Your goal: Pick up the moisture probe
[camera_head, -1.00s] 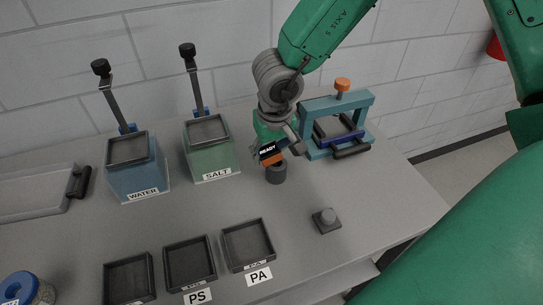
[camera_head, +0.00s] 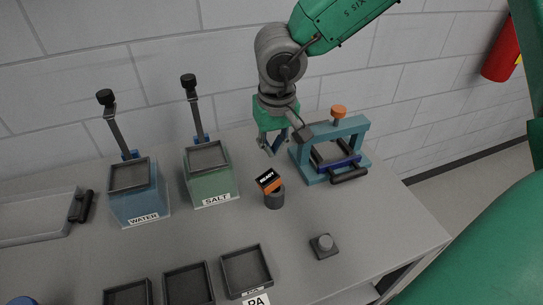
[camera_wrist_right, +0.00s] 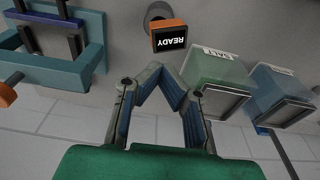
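The moisture probe (camera_head: 268,180) is a black and orange block with a READY display. It sits tilted on a small dark round holder (camera_head: 274,199) on the table. It also shows in the right wrist view (camera_wrist_right: 168,37), ahead of the fingers. My right gripper (camera_head: 273,152) hangs above and slightly behind the probe, apart from it. In the right wrist view its fingers (camera_wrist_right: 159,70) converge, with the tips close together and nothing seen between them. My left gripper is out of view.
The green SALT bin (camera_head: 211,187) and blue WATER bin (camera_head: 140,205) stand left of the probe. A teal press frame (camera_head: 362,145) stands close right of my right gripper. Black trays (camera_head: 246,270) and a grey button box (camera_head: 323,246) are nearer the front. Bare table separates them.

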